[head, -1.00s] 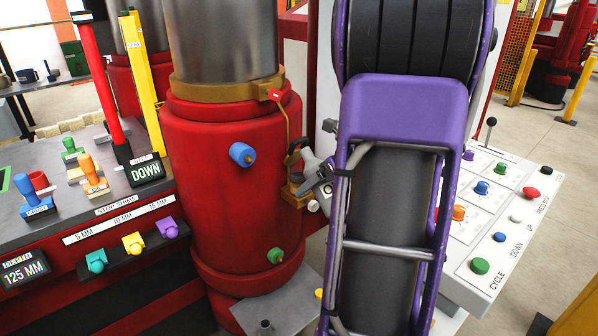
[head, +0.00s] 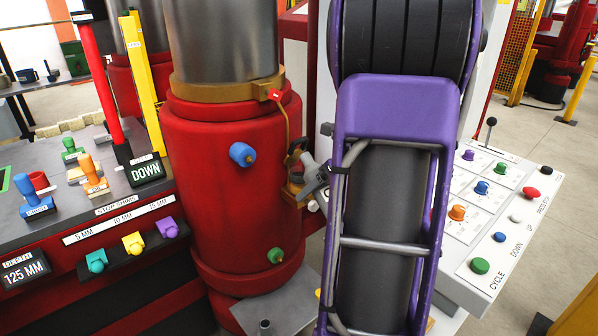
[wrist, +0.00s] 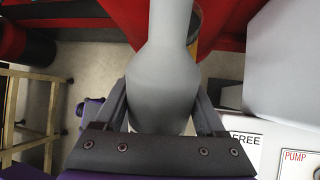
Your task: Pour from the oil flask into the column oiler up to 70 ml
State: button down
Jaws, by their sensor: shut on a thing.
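My gripper (wrist: 162,100) is shut on the grey oil flask (wrist: 162,70) around its wide body. The flask's neck points to the top of the wrist view, towards a brownish cup-like part (wrist: 196,40), partly hidden behind it. In the head view the flask (head: 311,176) is tilted at the right side of the red column, close to the brass column oiler (head: 293,190). My arm hides most of my gripper there. I cannot see an oil stream or the level in the oiler, nor tell whether the flask's mouth touches it.
The red column (head: 220,200) carries a blue knob (head: 242,154) and a green knob (head: 275,256). A brass pipe (head: 286,115) runs down to the oiler. A control panel (head: 505,215) stands at right, and a bench with handles (head: 120,205) at left.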

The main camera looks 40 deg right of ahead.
jog(key=shift+s+f+g, duration=0.2)
jog(key=shift+s+g, duration=0.15)
jog(key=shift+g, duration=0.4)
jog(key=shift+s+f+g, duration=0.15)
jog(key=shift+s+g, duration=0.15)
jog(key=shift+g, duration=0.45)
dwell(3.0)
jog(key=shift+r+m+g, duration=0.3)
jog(key=shift+r+g, duration=0.55)
jog(key=shift+g, duration=0.35)
dwell(2.3)
